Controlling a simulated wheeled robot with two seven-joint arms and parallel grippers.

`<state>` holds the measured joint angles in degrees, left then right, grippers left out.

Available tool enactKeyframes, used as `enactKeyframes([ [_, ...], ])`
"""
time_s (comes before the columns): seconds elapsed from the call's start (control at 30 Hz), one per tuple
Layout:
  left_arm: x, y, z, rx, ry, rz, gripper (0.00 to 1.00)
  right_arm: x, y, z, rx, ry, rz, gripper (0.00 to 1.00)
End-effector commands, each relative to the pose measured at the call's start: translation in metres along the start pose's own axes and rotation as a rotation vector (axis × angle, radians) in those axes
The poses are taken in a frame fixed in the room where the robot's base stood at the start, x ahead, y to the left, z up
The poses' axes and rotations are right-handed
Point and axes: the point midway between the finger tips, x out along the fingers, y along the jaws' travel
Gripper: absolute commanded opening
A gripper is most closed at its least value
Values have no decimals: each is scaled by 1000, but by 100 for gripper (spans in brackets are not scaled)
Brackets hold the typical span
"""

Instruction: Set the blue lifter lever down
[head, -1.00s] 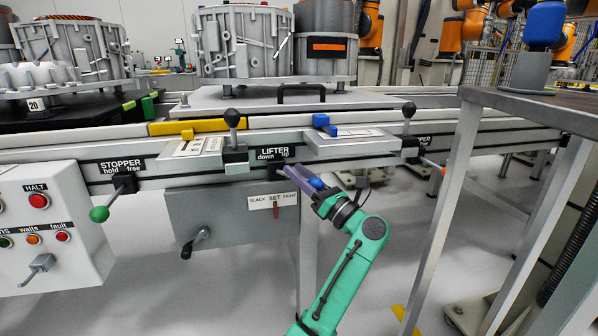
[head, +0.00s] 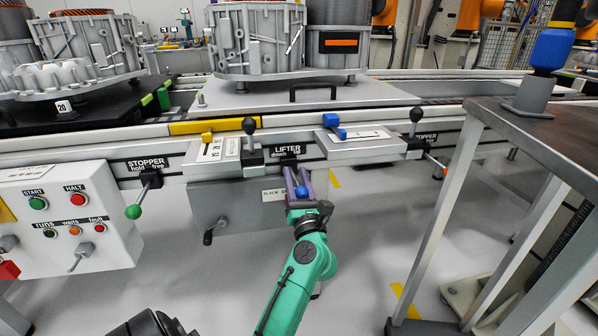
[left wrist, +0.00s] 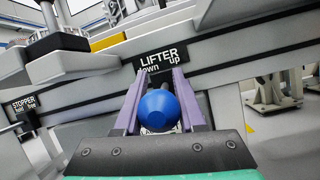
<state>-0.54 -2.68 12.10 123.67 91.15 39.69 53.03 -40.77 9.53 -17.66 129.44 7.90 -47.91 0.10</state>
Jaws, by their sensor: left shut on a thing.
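The blue lifter lever shows as a round blue knob (head: 301,191) below the LIFTER plate (head: 287,150), which reads "down" at left and "up" at right. My left gripper (head: 297,180) has purple fingers on both sides of the knob and is shut on the lever. In the left wrist view the knob (left wrist: 159,110) sits between the two fingers and hides most of the lever's shaft. The lever points out toward me, near the middle of the plate; its exact angle is hard to tell. My right gripper is not in view.
The green-knobbed stopper lever (head: 134,211) and a control box (head: 85,225) are at left. A black-knobbed lever (head: 249,125) stands above the lifter. A grey panel with a crank (head: 208,238) hangs below. A metal table (head: 540,130) is at right.

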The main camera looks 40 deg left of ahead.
Motion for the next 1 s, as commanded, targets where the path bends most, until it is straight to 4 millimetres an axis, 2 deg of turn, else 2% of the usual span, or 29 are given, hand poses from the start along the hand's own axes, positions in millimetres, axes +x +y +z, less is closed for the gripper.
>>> enactKeyframes([
  [0.5, 0, 3, -2, 6, 3, 7, 0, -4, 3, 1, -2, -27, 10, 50],
  [0.53, 0, 3, -2, 6, 3, 7, 50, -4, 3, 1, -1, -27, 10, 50],
  [0.57, 0, 3, -2, 6, 3, 7, 62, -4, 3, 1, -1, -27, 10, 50],
  [0.6, 0, 3, -2, 5, 3, 6, 69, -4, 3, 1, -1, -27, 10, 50],
  [0.87, 0, 2, -1, 4, 1, 5, 69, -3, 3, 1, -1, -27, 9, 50],
  [1.0, -8, 1, -2, 4, 2, 2, 69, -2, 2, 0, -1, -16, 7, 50],
])
